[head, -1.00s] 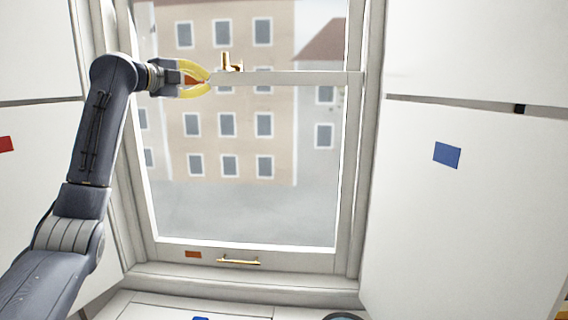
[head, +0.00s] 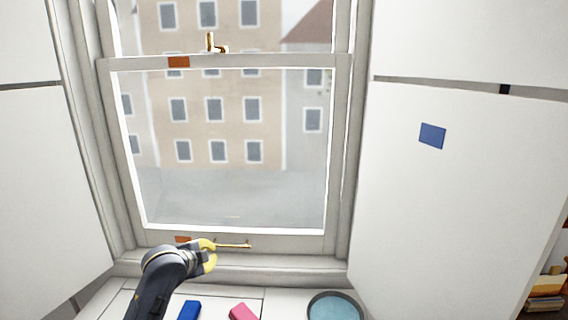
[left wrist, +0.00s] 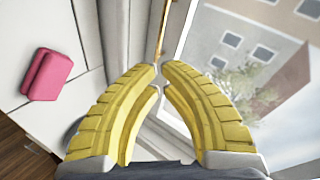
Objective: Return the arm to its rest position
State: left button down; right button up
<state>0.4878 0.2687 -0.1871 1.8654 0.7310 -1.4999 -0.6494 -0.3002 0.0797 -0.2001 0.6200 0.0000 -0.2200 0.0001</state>
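My left gripper (head: 215,254) has yellow curved fingers and is low in front of the window's bottom rail, beside the left part of the brass handle (head: 232,245). In the left wrist view its fingertips (left wrist: 159,72) nearly meet, with only a narrow gap and nothing seen held. A brass bar (left wrist: 162,28) shows just beyond the tips; I cannot tell whether they touch it. My left arm (head: 160,283) is folded low at the bottom of the head view. My right gripper is not in view.
The window's lower sash (head: 290,238) looks closed, with a brass latch (head: 213,46) on its upper rail. Below are a blue block (head: 189,310), a pink block (head: 242,312), also in the wrist view (left wrist: 47,75), and a round blue-grey dish (head: 334,308). White panels flank the window.

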pick_arm(q)
jog(key=s+a+f+n+g+y, duration=0.1)
jog(key=s+f+n, duration=0.1)
jog(key=s+f, duration=0.6)
jog(key=s+a+f+n+g+y, duration=0.15)
jog(key=s+f, duration=0.35)
jog(key=s, duration=0.7)
jog(key=s+a+f+n+y, duration=0.25)
jog(key=s+f, duration=0.35)
jog(key=s, duration=0.5)
jog(key=s+a+n+g+y, duration=0.2)
jog(key=s+a+n, duration=0.1)
jog(key=s, duration=1)
jog(key=s+d+f+g+h, duration=0.1)
jog(key=s+d+f+h, duration=0.15)
jog(key=f, duration=1.35)
jog(key=s+d+f+g+h, duration=0.15)
jog(key=d+f, duration=0.25)
jog(key=f, duration=1.2)
jog(key=s+f+n+g+h, duration=0.1)
jog(key=s+f+n+g, duration=0.2)
jog(key=s+f, duration=1.7)
jog(key=shift+s+a, duration=0.25)
jog(key=shift+s, duration=0.15)
